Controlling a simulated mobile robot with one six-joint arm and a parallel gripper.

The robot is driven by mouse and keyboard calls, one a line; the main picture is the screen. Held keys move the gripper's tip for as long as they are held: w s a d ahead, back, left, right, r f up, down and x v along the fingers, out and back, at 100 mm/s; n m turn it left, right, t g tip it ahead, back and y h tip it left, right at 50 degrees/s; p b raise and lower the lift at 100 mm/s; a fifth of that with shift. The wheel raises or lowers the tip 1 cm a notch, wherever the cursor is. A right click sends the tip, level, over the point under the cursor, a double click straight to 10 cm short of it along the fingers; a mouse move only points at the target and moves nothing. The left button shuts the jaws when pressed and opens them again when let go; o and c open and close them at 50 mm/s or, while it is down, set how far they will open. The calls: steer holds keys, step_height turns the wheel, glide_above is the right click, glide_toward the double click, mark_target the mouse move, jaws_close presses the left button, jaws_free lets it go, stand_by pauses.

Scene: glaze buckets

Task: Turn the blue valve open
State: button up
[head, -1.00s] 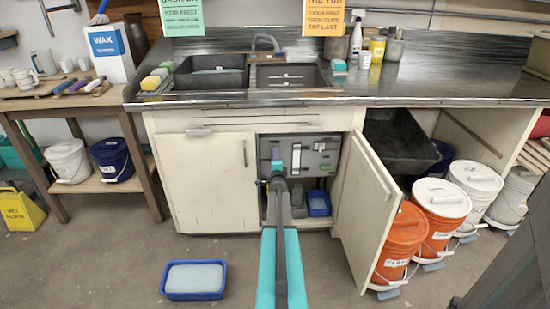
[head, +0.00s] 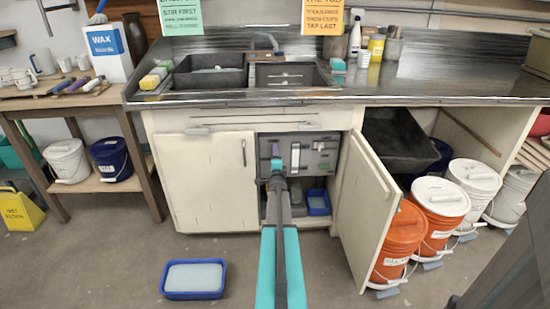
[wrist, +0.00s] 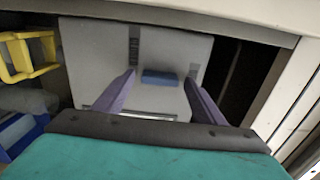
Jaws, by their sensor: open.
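My gripper (head: 276,165) is in front of the open cabinet under the sink in the head view. In the wrist view its two purple fingers (wrist: 159,76) are spread apart with nothing held between them. A small dark blue block (wrist: 160,80) shows between the fingertips against a pale grey surface (wrist: 95,60); I cannot tell for sure that it is the blue valve, or how far it is from the fingers. The grey panel (head: 325,158) inside the cabinet carries a white upright piece (head: 295,155) and a dark fitting (head: 318,146). My arm hides part of the panel.
The open cabinet door (head: 365,215) stands to the right of my arm. A blue tub (head: 318,203) is on the cabinet floor. A yellow handle (wrist: 25,55) is at left in the wrist view. Orange buckets (head: 440,205) stand right. A blue tray (head: 193,279) lies on the floor.

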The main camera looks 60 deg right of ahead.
steer(key=shift+a, duration=0.15)
steer(key=v, duration=1.3)
steer(key=shift+s, duration=0.3)
steer(key=shift+a, duration=0.1)
stand_by(0.4)
